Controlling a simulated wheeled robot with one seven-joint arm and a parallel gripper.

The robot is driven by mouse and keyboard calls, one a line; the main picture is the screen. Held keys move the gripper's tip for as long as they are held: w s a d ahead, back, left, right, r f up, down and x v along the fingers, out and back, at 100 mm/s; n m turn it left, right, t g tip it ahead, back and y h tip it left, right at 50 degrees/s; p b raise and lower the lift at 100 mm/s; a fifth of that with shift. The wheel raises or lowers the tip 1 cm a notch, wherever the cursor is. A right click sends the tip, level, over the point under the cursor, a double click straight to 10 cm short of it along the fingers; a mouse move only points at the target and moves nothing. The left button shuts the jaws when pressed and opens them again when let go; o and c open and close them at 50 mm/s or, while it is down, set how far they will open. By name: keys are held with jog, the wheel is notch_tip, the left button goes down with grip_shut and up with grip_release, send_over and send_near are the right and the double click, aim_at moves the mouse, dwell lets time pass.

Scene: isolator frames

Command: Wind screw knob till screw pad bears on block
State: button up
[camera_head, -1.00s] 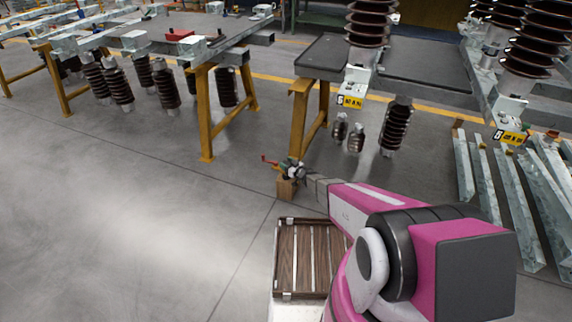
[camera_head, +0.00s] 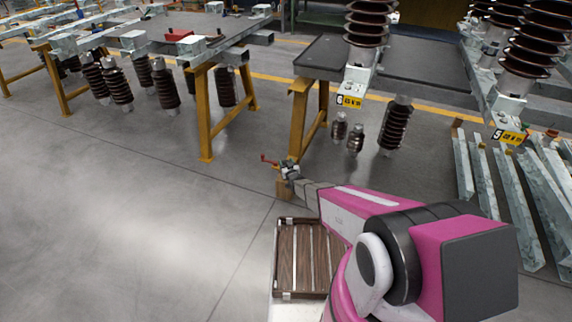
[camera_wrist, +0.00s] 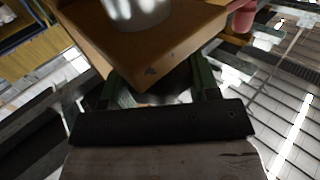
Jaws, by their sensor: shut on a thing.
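In the head view a small device with a red handle (camera_head: 268,158) sits by a light brown block (camera_head: 283,189), low down beside the yellow trestle. My gripper (camera_head: 290,171) is at this device, at the far end of my pink arm. In the wrist view an orange-brown block (camera_wrist: 165,52) fills the upper middle, with a pale cylinder (camera_wrist: 137,12) on top. Below it my gripper's dark green fingers (camera_wrist: 155,88) stand either side of a dark rounded part, apparently the screw knob (camera_wrist: 150,98), and are shut on it. The screw pad and its contact with the block are hidden.
A slatted wooden crate (camera_head: 281,258) lies near my arm. Yellow trestles (camera_head: 204,115) carry metal frames with brown insulators (camera_head: 394,125). Galvanised beams (camera_head: 483,185) lie at right. The floor at left is clear.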

jog(key=shift+m+t+h, duration=0.35)
jog(key=shift+m+h, duration=0.7)
jog(key=shift+h, duration=0.55)
jog(key=shift+m+t+h, duration=0.35)
jog(key=shift+m+h, duration=0.7)
jog(key=shift+h, duration=0.55)
jog(key=o, duration=0.9)
